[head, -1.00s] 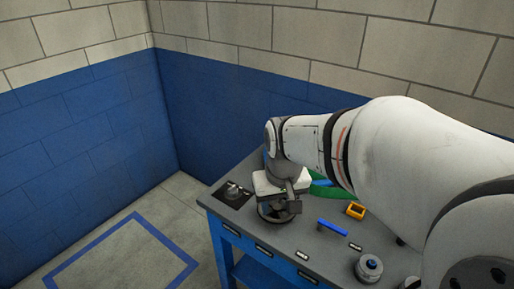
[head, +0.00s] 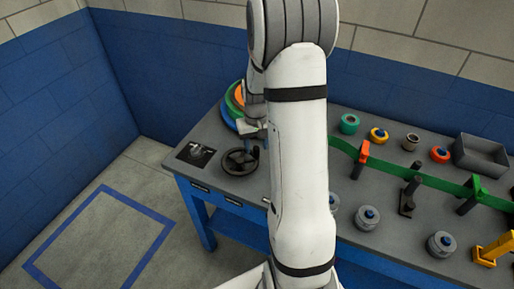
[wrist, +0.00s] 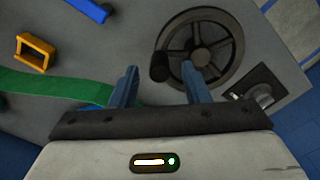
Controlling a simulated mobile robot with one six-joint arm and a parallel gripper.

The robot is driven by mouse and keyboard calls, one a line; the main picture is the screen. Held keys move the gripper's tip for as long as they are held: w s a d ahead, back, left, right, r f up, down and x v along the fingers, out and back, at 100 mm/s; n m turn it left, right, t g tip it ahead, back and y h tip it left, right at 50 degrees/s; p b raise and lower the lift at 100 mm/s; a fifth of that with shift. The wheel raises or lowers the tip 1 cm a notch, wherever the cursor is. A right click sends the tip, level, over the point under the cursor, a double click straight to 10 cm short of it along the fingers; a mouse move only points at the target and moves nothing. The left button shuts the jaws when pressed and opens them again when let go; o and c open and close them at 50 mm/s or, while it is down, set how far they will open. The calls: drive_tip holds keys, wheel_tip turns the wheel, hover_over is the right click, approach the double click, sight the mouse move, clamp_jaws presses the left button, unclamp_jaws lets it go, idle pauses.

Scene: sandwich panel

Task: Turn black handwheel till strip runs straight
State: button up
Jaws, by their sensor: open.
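The black handwheel (head: 240,162) lies on the near left part of the grey bench top, beside a dark square plate. In the wrist view the wheel (wrist: 222,47) shows its rim, spokes and a dark knob (wrist: 160,68). My gripper (wrist: 160,67) is open. Its two blue-grey fingers appear either side of the knob in the picture; whether they reach its height I cannot tell. The green strip (head: 437,182) runs across the bench through several upright guides; my arm hides its left part. The strip (wrist: 50,88) also shows left of my fingers.
The square plate with a metal fitting (head: 196,154) lies left of the wheel. Grey round knobs (head: 366,217), coloured rolls (head: 379,135) and a grey bin (head: 482,153) stand to the right. A yellow frame (wrist: 36,51) is near the strip. Floor left of the bench is clear.

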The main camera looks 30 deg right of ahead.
sight(240, 159)
drive_tip(key=shift+f, duration=1.45)
drive_tip(key=shift+c, duration=0.4)
clamp_jaws()
